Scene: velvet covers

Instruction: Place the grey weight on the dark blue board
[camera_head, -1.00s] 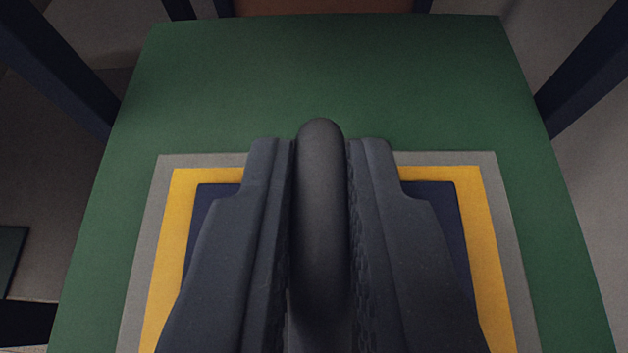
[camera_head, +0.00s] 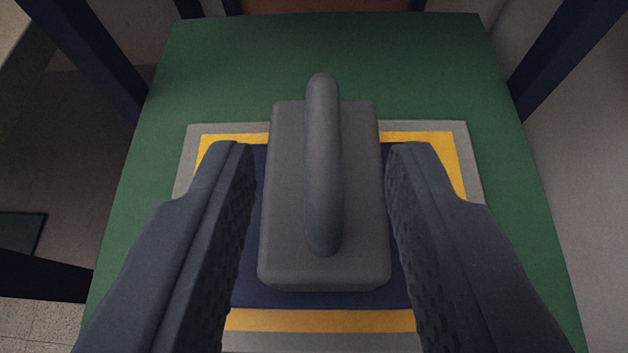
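The grey weight (camera_head: 287,190), a block with a rounded loop handle on top, rests on the dark blue board (camera_head: 285,299). The board has a yellow border and a grey outer band and lies on a green surface. The weight covers much of the blue area, and its far end reaches over the yellow border at the back. My gripper (camera_head: 318,160) is open, with one finger on each side of the weight and visible gaps between the fingers and the handle. The fingers hide parts of the board's left and right sides.
The green tabletop (camera_head: 330,60) is clear behind the board and along its sides. Dark blue posts (camera_head: 565,55) stand beyond the table's far corners. A brown-orange panel (camera_head: 325,5) shows at the top edge.

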